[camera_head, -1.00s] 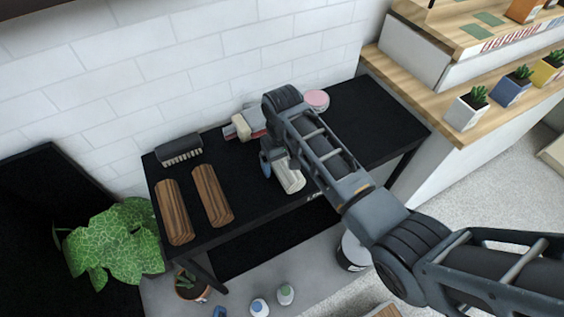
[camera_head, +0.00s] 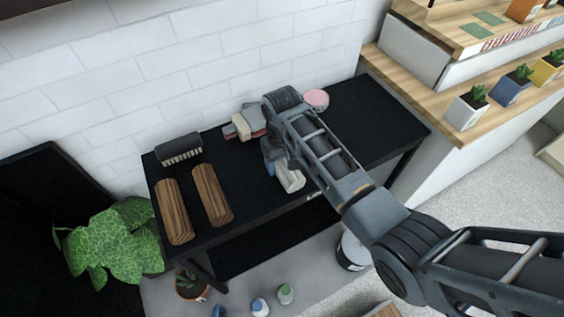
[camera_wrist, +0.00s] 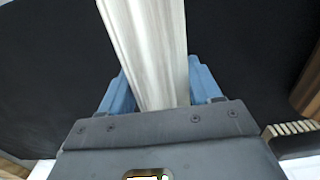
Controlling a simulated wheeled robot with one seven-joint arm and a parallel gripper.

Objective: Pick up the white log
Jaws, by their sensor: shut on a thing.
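The white log (camera_head: 291,178) is a pale, faceted block with faint grain, at the middle of the black table (camera_head: 358,112). In the wrist view the white log (camera_wrist: 148,45) runs from the top edge down between the blue fingers. My gripper (camera_wrist: 160,90) is shut on it, with one finger on each side. In the head view my gripper (camera_head: 272,158) is over the log's far end and partly hidden by my arm. I cannot tell whether the log touches the table.
Two brown logs (camera_head: 173,211) (camera_head: 212,195) and a brush (camera_head: 179,149) lie on the table's left part. A pink round item (camera_head: 316,99) and a pale and red item (camera_head: 246,124) are behind my gripper. The table's right part is clear. A leafy plant (camera_head: 112,240) stands at left.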

